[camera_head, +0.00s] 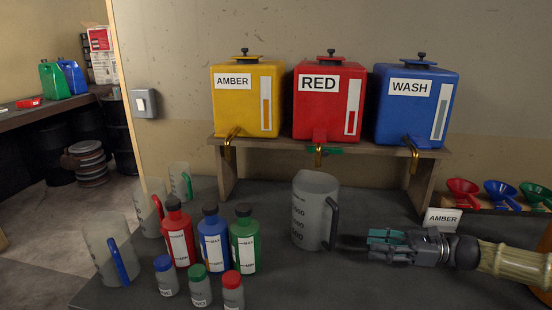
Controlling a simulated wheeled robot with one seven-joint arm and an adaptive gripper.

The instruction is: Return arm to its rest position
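My arm reaches in from the right edge, low over the dark bench (380,285). My gripper (354,243) points left, with its fingertips by the lower part of the black handle of a large clear measuring jug (310,212). I cannot tell whether the fingertips touch the handle or how far apart they are. The jug stands upright on the bench in front of the shelf and looks empty.
Amber (248,100), red (329,102) and blue wash (416,106) tanks stand on a wooden shelf (290,144). An AMBER card (443,219) and coloured funnels (500,190) are behind my arm. Bottles (212,240), small jars (198,286) and jugs (108,250) crowd the left.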

